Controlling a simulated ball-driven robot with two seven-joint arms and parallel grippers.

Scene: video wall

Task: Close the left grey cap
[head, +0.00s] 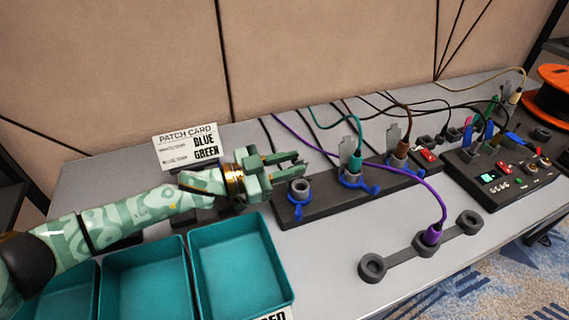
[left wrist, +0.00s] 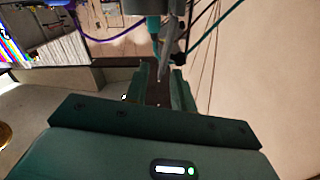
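The dark socket strip (head: 325,205) runs across the table. Its left socket (head: 299,187) has an empty grey ring and a blue latch (head: 293,212) in front. My left gripper (head: 301,164) is open, its two fingers apart just behind and above this socket. No cap shows clearly at the left socket; the gripper covers the area behind it. The middle socket holds a teal plug (head: 354,164), with an upright grey cap (head: 349,141) behind it. The right socket holds a brown plug (head: 399,150), also with a raised cap (head: 394,131). In the left wrist view, the fingers (left wrist: 160,88) stand apart.
Teal bins (head: 196,262) stand at the front left, below my left arm. A patch card (head: 188,146) stands behind the arm. A purple plug (head: 432,234) sits in a grey holder (head: 400,256). Cables cross behind the strip. A control box (head: 500,178) stands at right.

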